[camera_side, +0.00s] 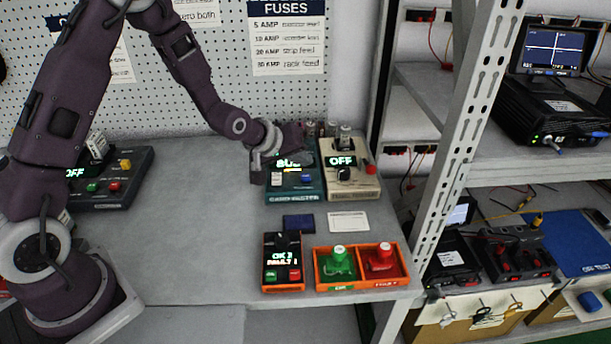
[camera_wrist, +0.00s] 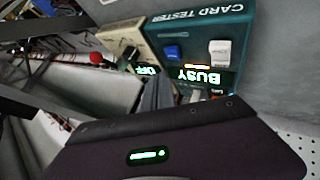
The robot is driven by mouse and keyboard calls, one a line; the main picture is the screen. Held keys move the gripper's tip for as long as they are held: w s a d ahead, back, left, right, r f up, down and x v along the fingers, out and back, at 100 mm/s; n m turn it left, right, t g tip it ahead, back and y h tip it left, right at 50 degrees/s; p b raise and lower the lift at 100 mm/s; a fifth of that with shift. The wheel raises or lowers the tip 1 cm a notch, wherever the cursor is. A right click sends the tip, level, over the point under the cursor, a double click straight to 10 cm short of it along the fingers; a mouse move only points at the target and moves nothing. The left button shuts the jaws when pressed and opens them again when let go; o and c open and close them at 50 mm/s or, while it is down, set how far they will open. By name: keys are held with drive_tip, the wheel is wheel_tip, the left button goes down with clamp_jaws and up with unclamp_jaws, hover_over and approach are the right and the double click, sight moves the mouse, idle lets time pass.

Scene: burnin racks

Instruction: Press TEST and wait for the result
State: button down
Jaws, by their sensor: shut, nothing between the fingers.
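The teal card tester (camera_side: 293,192) stands at the back of the bench in the side view. Its screen reads BUSY in the wrist view (camera_wrist: 207,77), where the tester (camera_wrist: 190,25) appears upside down. A blue button (camera_wrist: 173,52) and a white button (camera_wrist: 221,51) sit on its face; I cannot read which is TEST. My gripper (camera_wrist: 157,82) is shut and empty, its fingers over the screen end of the tester, apart from both buttons in the picture. My wrist hides part of the tester in the side view.
A beige tester (camera_side: 350,174) reading OFF, with a red knob, stands close to the right. In front are a dark blue pad (camera_side: 299,223), a white card (camera_side: 348,222), an orange counter box (camera_side: 283,262) and two orange trays (camera_side: 358,283). A metal shelf post (camera_side: 455,150) rises at right. The bench's middle is clear.

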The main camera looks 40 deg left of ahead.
sight(302, 178)
drive_tip(key=shift+r, duration=1.75)
drive_tip(key=shift+r, duration=0.15)
drive_tip(key=s+d+r+m+g+y, duration=0.15)
drive_tip(key=s+r+m, duration=0.25)
drive_tip(key=s+r, duration=1)
drive_tip(key=s+d+m+g+h, duration=0.1)
drive_tip(key=s+m, duration=0.3)
drive_tip(key=s, duration=1.7)
drive_tip(key=shift+d+r+g, duration=0.25)
drive_tip(key=shift+r+g, duration=0.15)
drive_tip(key=shift+g, duration=0.15)
